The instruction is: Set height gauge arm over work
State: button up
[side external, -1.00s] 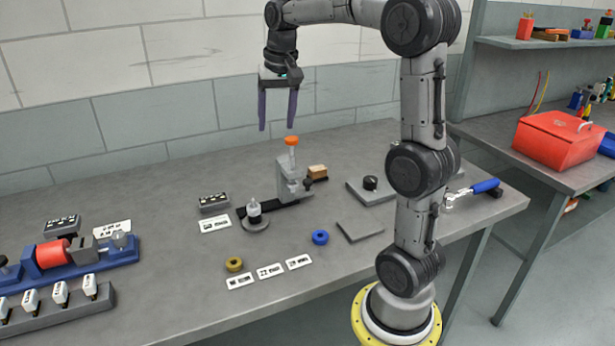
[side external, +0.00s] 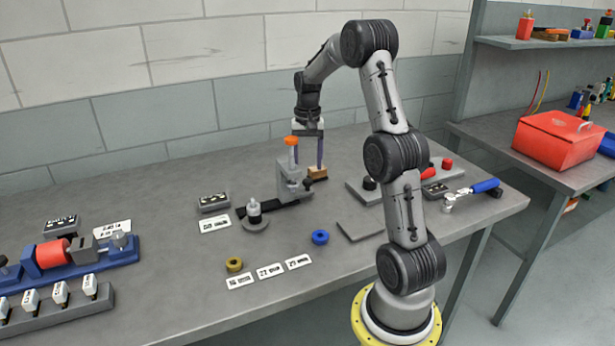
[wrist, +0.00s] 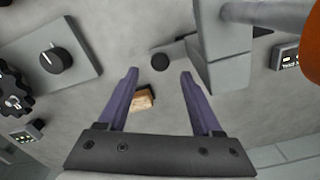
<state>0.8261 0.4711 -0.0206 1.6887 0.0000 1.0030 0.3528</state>
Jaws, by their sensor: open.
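The height gauge (side external: 291,180) is a grey upright body with an orange knob (side external: 291,141) on top. Its dark arm (side external: 276,206) reaches left towards a small grey and white piece (side external: 253,210) on a round grey disc (side external: 256,224). My gripper (side external: 309,166) points down just behind and right of the gauge, partly hidden by it. In the wrist view my gripper (wrist: 160,73) is open, with nothing held between its purple fingers. A dark round knob (wrist: 160,62) lies just beyond the fingertips, beside the grey gauge body (wrist: 225,55).
A wooden block (side external: 318,173) lies close under my gripper. A plate with a black knob (side external: 369,184) stands right of the gauge. A blue ring (side external: 320,237) and yellow ring (side external: 234,264) lie in front. A blue vise-like fixture (side external: 122,253) sits at left.

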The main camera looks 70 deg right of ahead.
aim_at(307, 180)
jog(key=shift+f, duration=2.55)
grip_shut()
jog(key=shift+r, duration=0.1)
